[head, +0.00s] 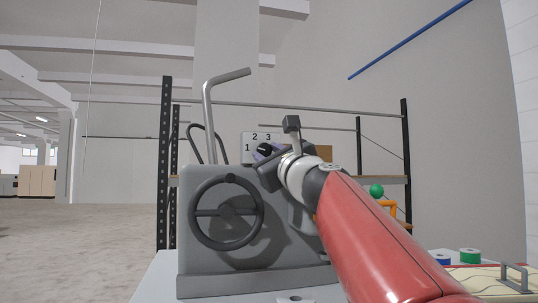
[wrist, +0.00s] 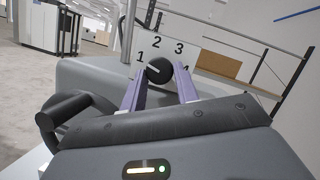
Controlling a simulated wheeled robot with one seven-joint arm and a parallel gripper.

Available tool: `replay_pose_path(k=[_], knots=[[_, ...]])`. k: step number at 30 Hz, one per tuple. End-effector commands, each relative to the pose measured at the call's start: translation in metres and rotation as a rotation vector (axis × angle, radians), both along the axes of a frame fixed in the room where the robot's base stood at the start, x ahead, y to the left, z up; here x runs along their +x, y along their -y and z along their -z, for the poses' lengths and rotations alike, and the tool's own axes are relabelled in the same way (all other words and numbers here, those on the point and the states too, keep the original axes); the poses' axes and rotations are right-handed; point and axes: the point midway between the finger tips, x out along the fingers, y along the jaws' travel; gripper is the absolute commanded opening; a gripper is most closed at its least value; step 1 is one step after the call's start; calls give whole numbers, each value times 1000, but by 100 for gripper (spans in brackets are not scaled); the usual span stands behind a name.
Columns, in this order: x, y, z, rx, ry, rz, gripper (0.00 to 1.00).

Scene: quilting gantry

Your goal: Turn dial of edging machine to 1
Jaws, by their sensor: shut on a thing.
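The edging machine (head: 285,255) is a grey block with a dark handwheel on its front and a bent lever on top. Its black round dial (wrist: 159,70) stands before a white plate (wrist: 194,58) with 1, 2 and 3 on it. A white line on the dial points left, roughly toward the 1. My gripper (wrist: 161,69) has its two purple fingers on either side of the dial, shut on it.
The dark handwheel (head: 226,211) and bent lever (head: 214,105) stick out left of my arm. A shelf rack (head: 405,150) stands behind. Green and blue spools (head: 470,256) lie at the lower right. The floor at left is clear.

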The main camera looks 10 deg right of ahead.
Motion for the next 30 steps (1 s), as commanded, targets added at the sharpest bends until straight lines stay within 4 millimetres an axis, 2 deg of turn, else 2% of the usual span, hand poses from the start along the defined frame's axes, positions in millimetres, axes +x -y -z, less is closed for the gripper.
replay_pose_path(k=[7, 8, 12, 22, 30], knots=[[0, 0, 0, 0, 0, -1, 8], [0, 0, 0, 0, 0, -1, 34], [0, 0, 0, 0, 0, 0, 51], [-4, 0, 2, 0, 1, 0, 51], [-44, 8, 19, 0, 2, 1, 51]])
